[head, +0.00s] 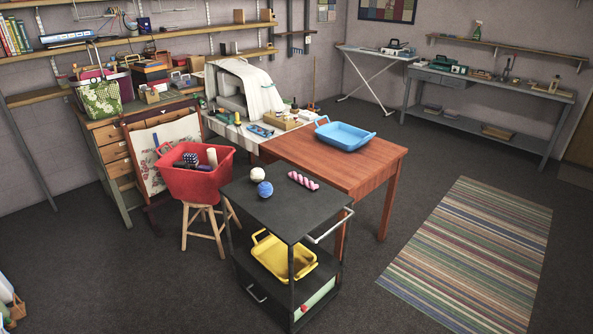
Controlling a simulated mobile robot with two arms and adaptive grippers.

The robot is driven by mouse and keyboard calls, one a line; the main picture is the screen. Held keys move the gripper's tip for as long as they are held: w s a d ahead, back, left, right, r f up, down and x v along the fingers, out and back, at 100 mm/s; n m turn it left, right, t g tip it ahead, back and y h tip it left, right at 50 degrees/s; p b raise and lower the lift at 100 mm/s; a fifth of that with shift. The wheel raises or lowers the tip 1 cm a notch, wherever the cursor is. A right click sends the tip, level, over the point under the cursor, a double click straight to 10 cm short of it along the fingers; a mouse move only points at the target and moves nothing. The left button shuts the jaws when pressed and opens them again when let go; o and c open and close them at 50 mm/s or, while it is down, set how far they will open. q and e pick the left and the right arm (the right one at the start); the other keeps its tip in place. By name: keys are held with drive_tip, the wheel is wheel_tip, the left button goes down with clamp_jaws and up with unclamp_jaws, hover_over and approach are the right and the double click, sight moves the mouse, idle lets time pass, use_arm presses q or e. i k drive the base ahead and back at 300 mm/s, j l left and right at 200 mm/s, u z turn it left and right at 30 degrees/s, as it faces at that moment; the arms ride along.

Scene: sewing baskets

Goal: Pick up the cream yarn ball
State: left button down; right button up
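The cream yarn ball (257,174) sits on the black top of a cart (290,217), near its back left edge. A blue yarn ball (265,189) is just in front of it, close to or touching it; I cannot tell which. A pink-and-white twisted skein (303,181) lies to the right on the same cart top. Neither of my grippers shows in the head view.
A red basket (195,181) with several items stands on a wooden stool left of the cart. A wooden table (345,168) with a blue tray (344,135) is behind the cart. A yellow basket (272,258) is on the lower shelf. The front of the cart top is clear.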

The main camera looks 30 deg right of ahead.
sight(257, 174)
drive_tip(key=i+z, duration=0.1)
drive_tip(key=z, duration=1.25)
drive_tip(key=i+j+z, duration=0.2)
drive_tip(key=j+z, duration=0.2)
drive_tip(key=j, duration=0.25)
drive_tip(key=i+j+z, duration=0.2)
drive_tip(key=j, duration=0.15)
drive_tip(key=j+z, duration=0.2)
drive_tip(key=j, duration=0.15)
